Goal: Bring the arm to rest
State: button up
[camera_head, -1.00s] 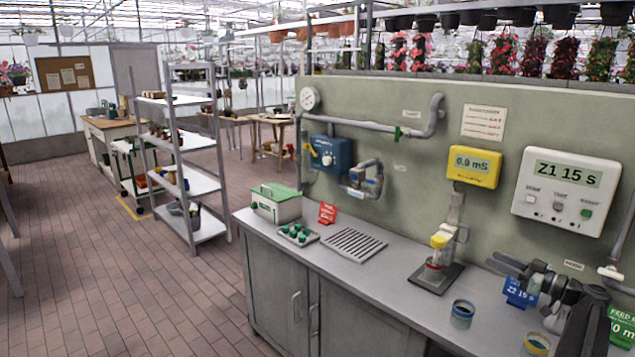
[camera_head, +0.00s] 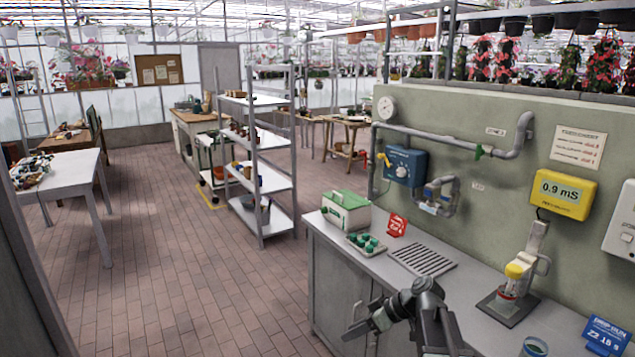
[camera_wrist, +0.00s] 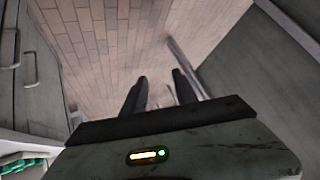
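My gripper (camera_head: 360,320) is in front of the counter's front edge in the head view, with the dark arm reaching in from the bottom. In the wrist view, the two dark fingers (camera_wrist: 160,90) stand apart with nothing between them. Brick floor lies beyond the fingers in that view. My gripper appears empty and touches nothing that I can make out.
The grey counter (camera_head: 395,276) holds a green-lidded box (camera_head: 345,212), a tray of green-capped vials (camera_head: 366,243), a red card (camera_head: 396,225), a drain grate (camera_head: 422,260) and a yellow-topped sensor stand (camera_head: 513,283). A metal shelf (camera_head: 265,170) stands beyond. The brick floor at left is open.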

jog(key=s+a+f+m+g+h, duration=0.1)
jog(key=s+a+f+h, duration=0.15)
jog(key=s, duration=0.25)
jog(key=s+d+f+m+g+h, duration=0.1)
jog(key=s+d+f+m+h, duration=0.3)
jog(key=d+m, duration=0.5)
jog(key=s+h, duration=0.2)
jog(key=s, duration=0.1)
jog(key=shift+m+h, duration=0.35)
jog(key=shift+m, duration=0.05)
